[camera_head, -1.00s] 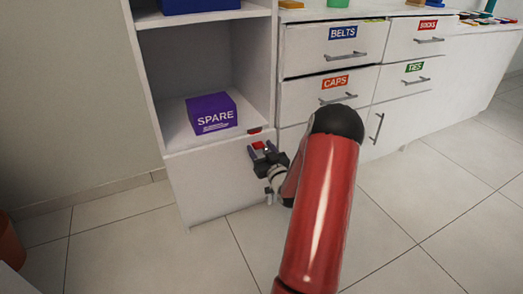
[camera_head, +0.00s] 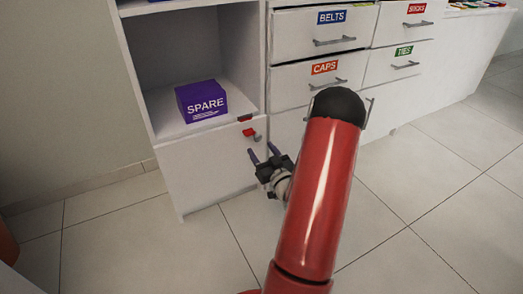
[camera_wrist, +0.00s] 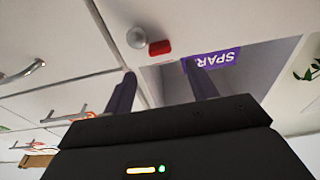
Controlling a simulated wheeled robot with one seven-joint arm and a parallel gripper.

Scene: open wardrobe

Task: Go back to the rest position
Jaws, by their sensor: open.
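My gripper (camera_head: 262,154) is open and empty. It is in front of the lower white door (camera_head: 205,165) of the wardrobe, apart from it, with its fingers toward the door. In the wrist view, my gripper (camera_wrist: 160,88) shows its two dark fingers spread with nothing between them. My red arm hides part of the drawers' lower area and the floor.
A grey knob (camera_head: 256,138) and a red piece (camera_head: 248,132) are at the door's upper right. A purple SPARE box (camera_head: 201,101) sits in the compartment above. Drawers labelled CAPS (camera_head: 324,67) and BELTS (camera_head: 331,17) are shut. The tiled floor (camera_head: 430,215) at right is clear.

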